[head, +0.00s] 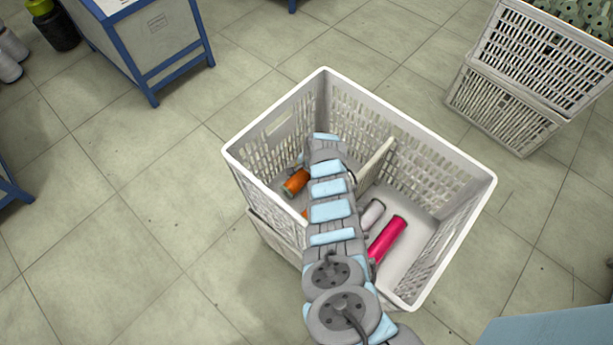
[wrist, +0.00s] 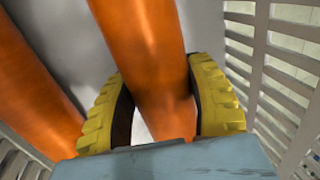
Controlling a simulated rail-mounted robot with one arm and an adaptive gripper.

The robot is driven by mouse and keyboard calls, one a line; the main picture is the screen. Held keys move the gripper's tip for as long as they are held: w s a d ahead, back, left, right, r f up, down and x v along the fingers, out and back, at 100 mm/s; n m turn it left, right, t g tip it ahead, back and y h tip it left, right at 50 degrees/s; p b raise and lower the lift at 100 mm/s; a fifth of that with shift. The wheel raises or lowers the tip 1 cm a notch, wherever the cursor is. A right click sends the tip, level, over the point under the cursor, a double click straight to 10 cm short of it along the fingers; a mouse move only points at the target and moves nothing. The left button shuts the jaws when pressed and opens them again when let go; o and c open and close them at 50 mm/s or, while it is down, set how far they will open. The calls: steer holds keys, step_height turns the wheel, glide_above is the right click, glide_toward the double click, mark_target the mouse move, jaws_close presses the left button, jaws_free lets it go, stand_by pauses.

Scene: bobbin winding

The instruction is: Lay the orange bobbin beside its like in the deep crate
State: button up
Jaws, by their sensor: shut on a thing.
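In the wrist view my gripper (wrist: 160,78), with yellow ribbed pads, is shut around an orange bobbin (wrist: 138,38). A second orange bobbin (wrist: 38,85) lies to the left of it, with a gap between them. In the head view my arm reaches down into the deep white crate (head: 245,172) and hides my gripper. One orange bobbin (head: 296,182) shows left of my arm, and a bit of orange (head: 305,214) shows lower, at the arm's edge. I cannot tell which of these is held, or whether the held bobbin touches the crate floor.
A pale divider (head: 375,166) splits the crate. On its right lie a crimson bobbin (head: 386,240) and a pale grey-pink bobbin (head: 372,214). The slotted crate wall (wrist: 285,65) is close on the right in the wrist view. Stacked crates (head: 545,55) stand at upper right.

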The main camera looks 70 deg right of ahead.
steer(key=shift+f, duration=0.45)
steer(key=shift+f, duration=0.15)
steer(key=o, duration=1.2)
steer(key=shift+r+p, duration=0.3)
steer(key=shift+r, duration=0.25)
steer(key=p+v, duration=0.5)
steer(key=v, duration=0.4)
steer(key=shift+s+r, duration=0.1)
steer(key=shift+r, duration=0.15)
steer(key=shift+p+v, duration=0.35)
steer(key=shift+v, duration=0.45)
